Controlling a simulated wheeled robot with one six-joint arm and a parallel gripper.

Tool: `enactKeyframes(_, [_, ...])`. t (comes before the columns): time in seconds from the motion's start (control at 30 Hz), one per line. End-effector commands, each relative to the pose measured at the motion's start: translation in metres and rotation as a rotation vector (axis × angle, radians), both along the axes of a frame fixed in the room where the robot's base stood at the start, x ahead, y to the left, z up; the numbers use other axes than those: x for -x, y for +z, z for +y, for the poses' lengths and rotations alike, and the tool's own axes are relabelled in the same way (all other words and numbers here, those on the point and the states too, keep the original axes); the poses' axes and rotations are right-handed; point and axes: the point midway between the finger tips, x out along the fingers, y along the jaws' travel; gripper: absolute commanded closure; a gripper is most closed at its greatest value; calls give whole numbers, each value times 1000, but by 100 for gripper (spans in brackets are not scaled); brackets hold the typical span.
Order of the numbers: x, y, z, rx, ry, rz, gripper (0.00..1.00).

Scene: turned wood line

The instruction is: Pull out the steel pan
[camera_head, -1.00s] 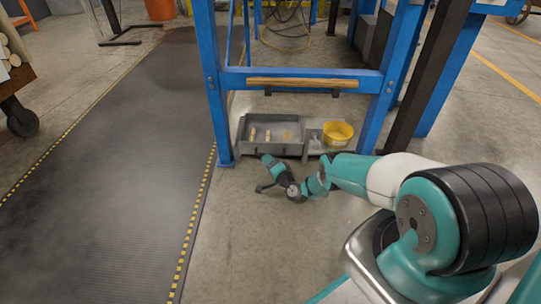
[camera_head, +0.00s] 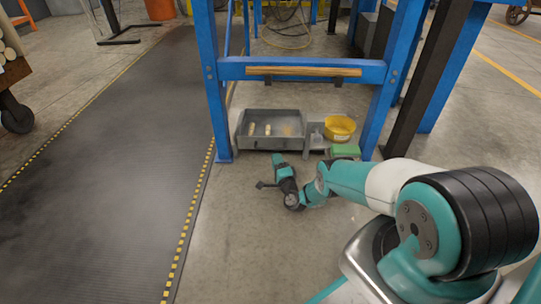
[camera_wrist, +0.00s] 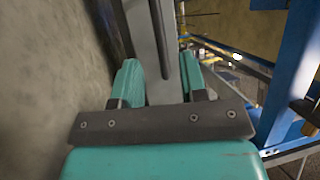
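The steel pan (camera_head: 265,142), a grey open tray holding several small wooden pieces, sits low on the floor under the blue frame in the head view. My gripper (camera_head: 277,158) is close in front of the pan's near wall, at the end of my bent arm. In the wrist view, the two teal fingers of my gripper (camera_wrist: 160,80) stand apart, with a grey strip of metal (camera_wrist: 158,40) showing between them. It looks like part of the pan, but I cannot tell whether the fingers touch it.
A yellow bowl (camera_head: 339,128) and a green block (camera_head: 345,151) are right of the pan. A blue frame (camera_head: 219,110) with a wooden bar (camera_head: 303,71) stands around and above it. A dark mat (camera_head: 105,190) lies left; the floor in front is clear.

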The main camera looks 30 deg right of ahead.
Motion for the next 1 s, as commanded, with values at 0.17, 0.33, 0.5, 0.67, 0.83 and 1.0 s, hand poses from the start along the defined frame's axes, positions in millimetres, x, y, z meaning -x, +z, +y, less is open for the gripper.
enactKeyframes(0.17, [-33, -1, -6, 2, 2, -3, 61])
enactKeyframes(0.33, [-55, 4, -10, 1, 2, -1, 61])
enactKeyframes(0.5, [-66, 9, -12, 1, 2, -1, 61])
enactKeyframes(0.67, [-69, 12, -13, -1, 1, 1, 61])
enactKeyframes(0.83, [-69, 12, -13, -1, 0, 1, 61])
enactKeyframes(1.0, [-69, 12, -14, 0, 0, 1, 88])
